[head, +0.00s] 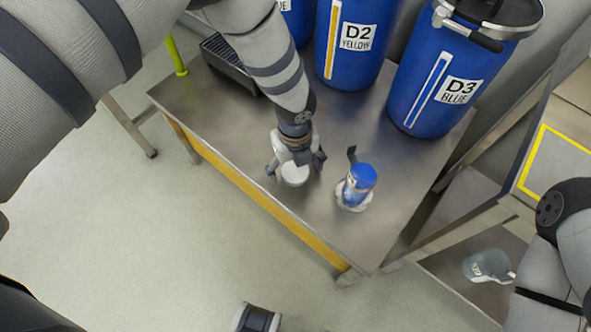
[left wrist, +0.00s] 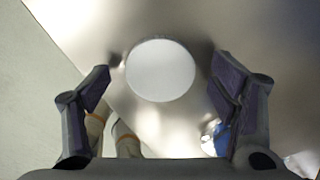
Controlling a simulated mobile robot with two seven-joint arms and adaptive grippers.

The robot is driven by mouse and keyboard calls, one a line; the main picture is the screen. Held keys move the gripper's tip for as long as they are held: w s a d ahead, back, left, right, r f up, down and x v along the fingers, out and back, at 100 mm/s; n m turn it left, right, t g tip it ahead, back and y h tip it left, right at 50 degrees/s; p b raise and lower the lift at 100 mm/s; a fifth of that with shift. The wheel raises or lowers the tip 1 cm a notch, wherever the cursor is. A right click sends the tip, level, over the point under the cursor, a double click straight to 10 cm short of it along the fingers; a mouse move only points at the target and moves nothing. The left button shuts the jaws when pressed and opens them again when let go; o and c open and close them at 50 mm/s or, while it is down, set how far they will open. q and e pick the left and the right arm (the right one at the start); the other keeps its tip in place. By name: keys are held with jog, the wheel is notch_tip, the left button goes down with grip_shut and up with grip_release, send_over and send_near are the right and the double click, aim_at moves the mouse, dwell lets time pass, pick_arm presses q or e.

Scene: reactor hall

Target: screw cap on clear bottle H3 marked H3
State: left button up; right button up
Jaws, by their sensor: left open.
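A round white cap (head: 294,174) lies on the steel table, its flat top facing up. My left gripper (head: 296,168) is open directly over it, fingers pointing down. In the left wrist view the white cap (left wrist: 160,70) sits between the spread fingers (left wrist: 160,95), with a gap on both sides. A clear bottle (head: 488,266) with a small white label shows at the lower right, near my right arm; its marking is too small to read. My right gripper is not seen; only part of the right arm shows at the right edge.
A blue-topped container (head: 359,184) with a pale base stands on the table (head: 240,143) just right of my left gripper. Blue drums marked D2 YELLOW (head: 345,62) and D3 BLUE (head: 428,98) stand behind. The table's front left is clear.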

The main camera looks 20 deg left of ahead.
aim_at(295, 171)
pick_arm(q)
jog(key=shift+c, duration=0.3)
jog(key=c, duration=0.8)
notch_tip(295, 171, up, 10)
jog(key=shift+p, duration=1)
